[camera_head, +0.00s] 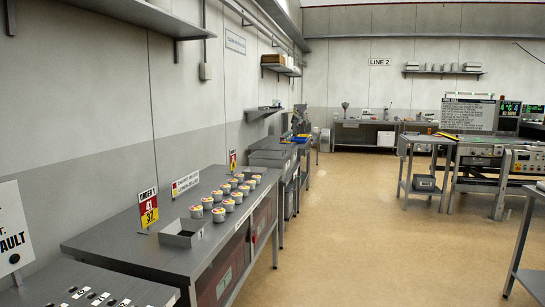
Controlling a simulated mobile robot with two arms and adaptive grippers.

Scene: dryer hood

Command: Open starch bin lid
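I cannot make out a bin or lid marked as starch in the head view. Neither of my grippers shows in this view. A long grey metal table (125,245) runs along the left wall. Two rows of small white cups with coloured tops (219,214) stand on it. A small open grey metal box (181,233) sits near its front end. Red panels (222,272) show under the table, partly in shadow.
A red and yellow order sign (149,210) stands by the wall. A panel with dark labels (100,298) lies at lower left. A cart (427,140) and a console bench (500,158) stand at right. A table edge (525,240) shows at far right. The tan floor (350,225) between is clear.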

